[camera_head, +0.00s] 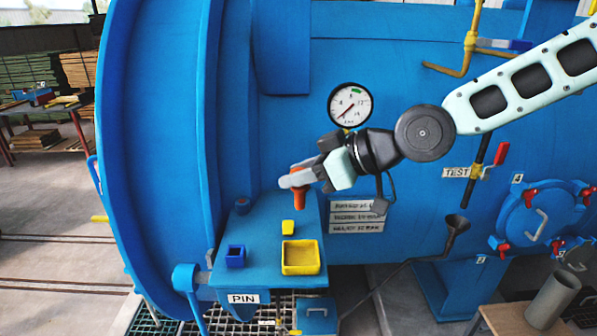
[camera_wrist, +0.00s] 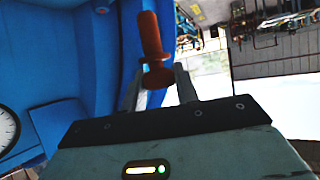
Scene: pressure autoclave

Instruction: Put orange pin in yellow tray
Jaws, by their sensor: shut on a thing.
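The orange pin (camera_head: 299,200) is held upright in my gripper (camera_head: 290,179), above the blue shelf marked PIN. In the wrist view the pin (camera_wrist: 151,38) shows between the two fingers of my gripper (camera_wrist: 157,80), with its flanged end near the fingertips. The yellow tray (camera_head: 301,272) is a shallow open square on the front right of the shelf, below the pin and empty as far as I can see. My gripper is shut on the pin, apart from the tray.
The blue vessel wall (camera_head: 400,65) with a pressure gauge (camera_head: 350,105) rises behind. A funnel (camera_head: 456,223) is at the right.

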